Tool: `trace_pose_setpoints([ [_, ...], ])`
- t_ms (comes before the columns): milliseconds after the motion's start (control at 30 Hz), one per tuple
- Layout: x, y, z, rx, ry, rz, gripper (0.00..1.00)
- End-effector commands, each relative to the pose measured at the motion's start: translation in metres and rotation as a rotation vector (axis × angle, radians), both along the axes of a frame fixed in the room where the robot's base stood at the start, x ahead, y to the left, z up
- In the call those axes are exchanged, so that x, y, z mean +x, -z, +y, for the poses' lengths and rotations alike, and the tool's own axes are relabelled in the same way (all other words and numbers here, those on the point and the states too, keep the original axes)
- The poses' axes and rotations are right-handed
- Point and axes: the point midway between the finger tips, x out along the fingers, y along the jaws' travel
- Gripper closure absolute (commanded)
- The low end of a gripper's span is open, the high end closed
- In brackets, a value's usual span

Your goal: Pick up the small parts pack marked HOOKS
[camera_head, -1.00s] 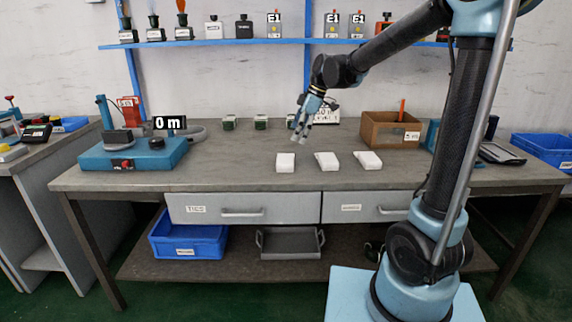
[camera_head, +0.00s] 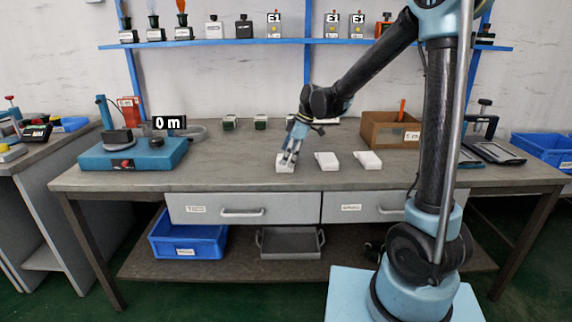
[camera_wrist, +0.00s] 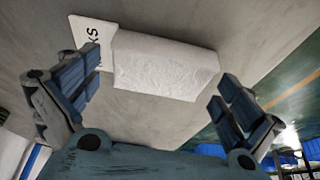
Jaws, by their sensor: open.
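Three small white packs lie in a row near the front of the bench. The left pack (camera_head: 284,168) is partly hidden by my gripper (camera_head: 288,158), which is low over it. In the wrist view this pack (camera_wrist: 165,68) lies between and beyond my two spread fingers (camera_wrist: 158,95). Its label end shows dark letters ending in "KS"; the rest of the word is hidden or out of view. My gripper is open and holds nothing. The middle pack (camera_head: 327,161) and the right pack (camera_head: 368,160) lie to the right, their markings too small to read.
A wooden box (camera_head: 390,130) stands at the back right of the bench (camera_head: 240,180). A blue device (camera_head: 135,155) with a "0 m" display is at the left. The bench's front edge is close to the packs.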

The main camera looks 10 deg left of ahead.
Motion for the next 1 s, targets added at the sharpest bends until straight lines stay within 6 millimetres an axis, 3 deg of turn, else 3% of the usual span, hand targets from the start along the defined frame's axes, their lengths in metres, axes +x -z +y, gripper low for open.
trace_pose_setpoints([
  [200,0.0,0.0,0.0,0.0,0.0,0.0,0.0],
  [367,0.0,0.0,0.0,0.0,0.0,0.0,0.36],
  [767,0.0,-0.002,0.0,0.0,0.0,0.0,0.37],
  [1000,0.0,-0.03,0.0,0.0,0.0,0.0,0.37],
])
